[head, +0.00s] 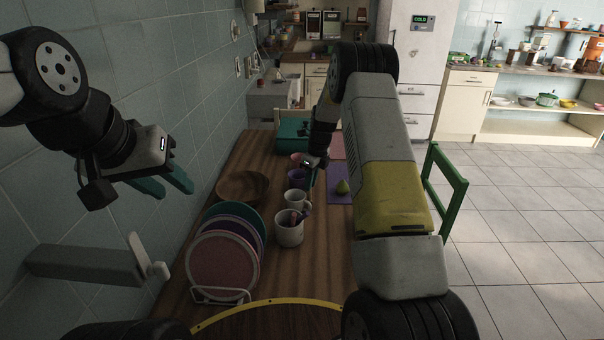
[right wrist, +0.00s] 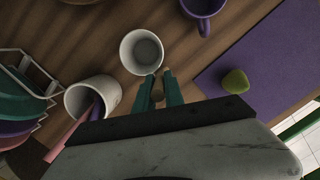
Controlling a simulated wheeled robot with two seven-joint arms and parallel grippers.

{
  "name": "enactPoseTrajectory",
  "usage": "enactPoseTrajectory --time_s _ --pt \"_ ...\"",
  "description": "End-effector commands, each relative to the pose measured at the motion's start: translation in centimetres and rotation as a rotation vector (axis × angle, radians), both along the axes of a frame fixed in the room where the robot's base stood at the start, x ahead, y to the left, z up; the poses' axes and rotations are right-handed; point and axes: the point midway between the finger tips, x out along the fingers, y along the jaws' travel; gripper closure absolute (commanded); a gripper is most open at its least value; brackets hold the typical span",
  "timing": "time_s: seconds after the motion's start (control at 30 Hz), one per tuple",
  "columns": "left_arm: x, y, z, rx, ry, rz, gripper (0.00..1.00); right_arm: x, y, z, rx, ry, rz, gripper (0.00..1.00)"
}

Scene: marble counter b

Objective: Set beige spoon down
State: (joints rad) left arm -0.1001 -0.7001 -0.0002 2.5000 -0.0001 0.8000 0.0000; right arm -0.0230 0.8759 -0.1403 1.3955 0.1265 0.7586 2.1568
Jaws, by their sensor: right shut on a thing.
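My right gripper (head: 311,176) reaches over the wooden table, above the mugs. In the right wrist view its teal fingers (right wrist: 159,92) are shut on a small tan piece, seemingly the beige spoon (right wrist: 157,88). Most of the spoon is hidden, so I cannot tell its tilt. A white mug (right wrist: 142,50) lies just beyond the fingertips and looks empty; it also shows in the head view (head: 296,199). I cannot tell whether the spoon touches it. My left gripper (head: 166,186) is open and empty, high at the left near the tiled wall.
A white cup (head: 289,232) holds pink and purple utensils. A rack (head: 220,294) of plates stands at the near left, a wooden bowl (head: 243,186) behind it. A purple mug (right wrist: 204,7) stands beyond the white mug. A green fruit (head: 343,187) lies on a purple mat (right wrist: 245,60).

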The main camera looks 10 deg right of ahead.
Motion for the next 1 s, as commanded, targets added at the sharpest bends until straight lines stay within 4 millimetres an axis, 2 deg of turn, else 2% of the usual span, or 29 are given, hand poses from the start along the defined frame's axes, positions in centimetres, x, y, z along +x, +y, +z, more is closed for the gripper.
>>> enactPoseTrajectory --time_s 0.27,0.3,0.4,0.77,0.87,1.0 --pt "0.0 0.0 0.0 0.0 0.0 0.0 0.64 0.0 0.0 -0.2 0.001 -0.002 0.0 1.0" --pt "0.0 0.0 0.0 0.0 0.0 0.0 0.64 0.1 0.0 -0.2 0.001 -0.002 0.0 0.83" --pt "0.0 0.0 0.0 0.0 0.0 0.0 0.64 0.1 0.0 -0.1 0.001 -0.002 0.0 0.65" --pt "0.0 0.0 0.0 0.0 0.0 0.0 0.64 0.1 0.0 0.2 0.001 -0.003 0.001 0.65" --pt "0.0 0.0 0.0 0.0 0.0 0.0 0.64 0.0 -0.1 1.3 0.0 -0.004 0.0 0.65" --pt "0.0 0.0 0.0 0.0 0.0 0.0 0.64 -0.3 -0.4 3.9 0.001 -0.006 0.0 0.65"
